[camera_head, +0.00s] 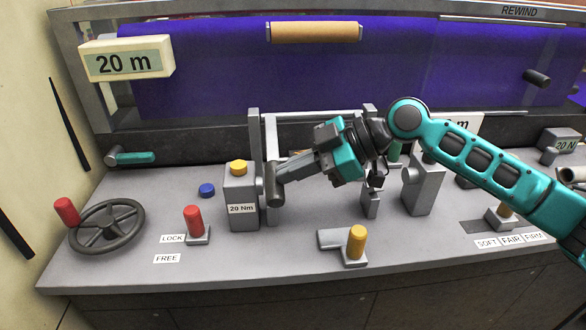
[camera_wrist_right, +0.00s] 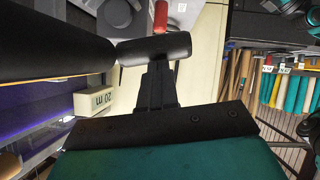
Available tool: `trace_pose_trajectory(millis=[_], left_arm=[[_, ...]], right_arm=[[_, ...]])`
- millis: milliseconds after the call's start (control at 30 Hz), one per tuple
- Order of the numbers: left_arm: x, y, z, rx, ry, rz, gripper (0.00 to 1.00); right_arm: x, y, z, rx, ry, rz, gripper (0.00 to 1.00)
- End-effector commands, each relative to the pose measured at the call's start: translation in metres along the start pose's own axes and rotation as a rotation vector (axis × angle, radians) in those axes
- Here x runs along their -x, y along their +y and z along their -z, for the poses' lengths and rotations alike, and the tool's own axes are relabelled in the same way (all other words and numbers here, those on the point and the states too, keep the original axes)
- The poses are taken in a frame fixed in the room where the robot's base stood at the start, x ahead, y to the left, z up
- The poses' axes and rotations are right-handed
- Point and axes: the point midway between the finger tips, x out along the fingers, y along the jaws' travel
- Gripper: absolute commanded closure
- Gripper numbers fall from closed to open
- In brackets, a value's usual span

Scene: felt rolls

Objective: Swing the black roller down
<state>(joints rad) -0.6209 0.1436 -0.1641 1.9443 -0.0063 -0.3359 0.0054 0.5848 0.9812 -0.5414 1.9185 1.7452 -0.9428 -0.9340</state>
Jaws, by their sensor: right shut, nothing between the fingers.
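My right gripper (camera_head: 283,172) reaches in from the right over the desk. Its fingers are shut, with nothing held between them. The tips touch or nearly touch a short dark grey cylinder (camera_head: 275,187) beside the grey 20 Nm box (camera_head: 242,205). In the right wrist view the same short cylinder (camera_wrist_right: 155,47) lies across the fingertips (camera_wrist_right: 156,75). A large black roller (camera_wrist_right: 55,47) shows there at the upper left, next to that cylinder. In the head view my arm hides much of the grey swing frame (camera_head: 255,150), and I cannot clearly make out the roller. My left gripper is not in view.
Purple felt (camera_head: 215,80) hangs behind the desk, with a tan roll (camera_head: 315,32) above. A handwheel (camera_head: 107,226), a red lever (camera_head: 194,222) and a yellow-knobbed lever (camera_head: 357,243) stand on the desk. The front centre of the desk (camera_head: 260,270) is clear.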

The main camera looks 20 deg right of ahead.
Motion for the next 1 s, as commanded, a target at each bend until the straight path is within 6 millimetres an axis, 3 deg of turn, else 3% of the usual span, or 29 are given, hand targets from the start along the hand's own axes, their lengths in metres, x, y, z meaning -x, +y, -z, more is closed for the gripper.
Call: trace_pose_trajectory(millis=[33, 233, 767, 1000], left_arm=[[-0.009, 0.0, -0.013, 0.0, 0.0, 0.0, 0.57], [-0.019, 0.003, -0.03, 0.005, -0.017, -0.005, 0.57], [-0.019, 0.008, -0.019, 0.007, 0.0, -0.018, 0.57], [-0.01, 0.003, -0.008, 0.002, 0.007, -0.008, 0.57]], right_arm=[[-0.007, -0.004, -0.012, 0.022, 0.001, -0.012, 1.0], [-0.015, -0.005, -0.025, 0.106, 0.001, -0.06, 1.0], [-0.015, -0.004, -0.025, 0.135, 0.001, -0.077, 1.0], [-0.011, -0.003, -0.008, 0.136, 0.001, -0.078, 1.0]])
